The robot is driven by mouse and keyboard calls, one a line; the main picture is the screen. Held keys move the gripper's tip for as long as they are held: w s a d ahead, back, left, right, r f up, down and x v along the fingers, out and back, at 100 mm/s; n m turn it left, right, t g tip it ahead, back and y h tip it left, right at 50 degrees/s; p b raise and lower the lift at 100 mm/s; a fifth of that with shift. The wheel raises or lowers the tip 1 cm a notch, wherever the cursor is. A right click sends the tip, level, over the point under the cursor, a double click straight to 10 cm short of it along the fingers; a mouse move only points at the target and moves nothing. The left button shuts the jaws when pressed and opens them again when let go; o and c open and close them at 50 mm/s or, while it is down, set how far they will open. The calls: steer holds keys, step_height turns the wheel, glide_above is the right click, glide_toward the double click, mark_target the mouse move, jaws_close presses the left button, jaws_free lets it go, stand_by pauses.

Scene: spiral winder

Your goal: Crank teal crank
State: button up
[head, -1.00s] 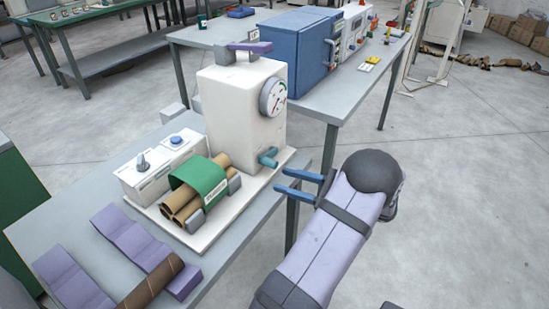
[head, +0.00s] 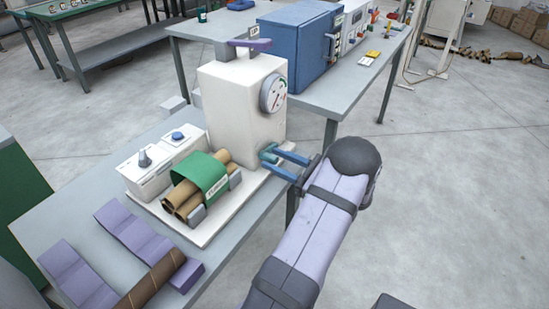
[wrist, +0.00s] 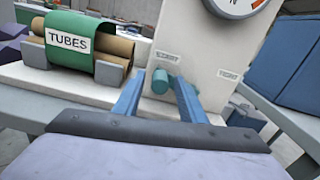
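The teal crank (wrist: 160,83) sticks out low on the front of the white winder housing (head: 240,105), near a START label. It also shows in the head view (head: 268,149), partly covered by my fingers. My gripper (head: 272,155) has its two blue fingers apart. In the wrist view, the crank's knob shows between the fingertips, with a gap visible on its left side. I cannot tell whether the right finger touches it. A TIGHT label (wrist: 228,75) is on the housing to the right.
A green holder of brown tubes (head: 203,178) stands left of the crank on the white base. A dial (head: 273,92) is above it. A control box (head: 160,163) and purple blocks (head: 140,235) are further left. Open floor lies to the right.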

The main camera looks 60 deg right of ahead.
steer(key=shift+w, duration=0.5)
jaws_close()
steer(key=shift+r, duration=0.1)
